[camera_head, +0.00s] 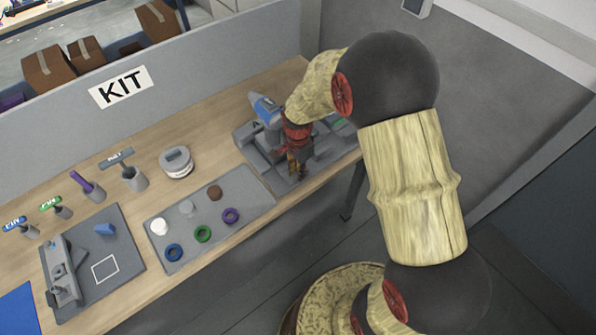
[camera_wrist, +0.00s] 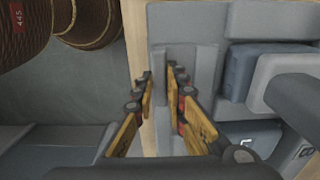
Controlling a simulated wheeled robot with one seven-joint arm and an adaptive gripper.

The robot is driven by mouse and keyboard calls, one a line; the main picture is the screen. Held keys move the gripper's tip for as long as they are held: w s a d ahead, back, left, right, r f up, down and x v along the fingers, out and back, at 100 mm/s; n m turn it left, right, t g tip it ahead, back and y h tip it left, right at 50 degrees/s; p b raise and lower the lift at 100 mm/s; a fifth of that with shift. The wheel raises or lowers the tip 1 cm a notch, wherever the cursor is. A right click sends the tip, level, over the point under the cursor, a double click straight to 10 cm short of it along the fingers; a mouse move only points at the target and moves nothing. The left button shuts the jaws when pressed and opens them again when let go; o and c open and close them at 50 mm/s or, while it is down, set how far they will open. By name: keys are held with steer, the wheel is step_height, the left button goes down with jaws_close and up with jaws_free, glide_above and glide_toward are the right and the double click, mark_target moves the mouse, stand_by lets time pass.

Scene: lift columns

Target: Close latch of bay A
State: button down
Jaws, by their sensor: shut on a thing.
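The grey bay fixture (camera_head: 247,140) stands at the back right of the wooden table, with a dark letter A on its left part. A blue-topped block (camera_head: 265,107) sits in that part. My gripper (camera_head: 296,173) points down at the fixture's front. In the wrist view my gripper (camera_wrist: 160,75) has its fingers close together around a narrow grey part (camera_wrist: 160,97) of the fixture. I cannot tell for sure whether this part is the latch of bay A. My gripper and arm hide much of the fixture. Its latch position is unclear.
A grey tray (camera_head: 250,202) with several coloured rings lies left of the fixture. A round grey container (camera_head: 176,162) and several tool holders stand further left. A low partition (camera_head: 210,63) marked KIT runs along the table's back. Grey walls are at right.

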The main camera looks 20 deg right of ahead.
steer(key=shift+w+a+r, duration=0.1)
steer(key=shift+w+a, duration=0.1)
steer(key=shift+w, duration=0.5)
steer(key=shift+w+a, duration=0.2)
steer(key=shift+w, duration=0.45)
steer(key=c, duration=1.9)
jaws_free()
steer(key=shift+w, duration=0.1)
steer(key=shift+o, duration=0.5)
step_height(320, 180, up, 12)
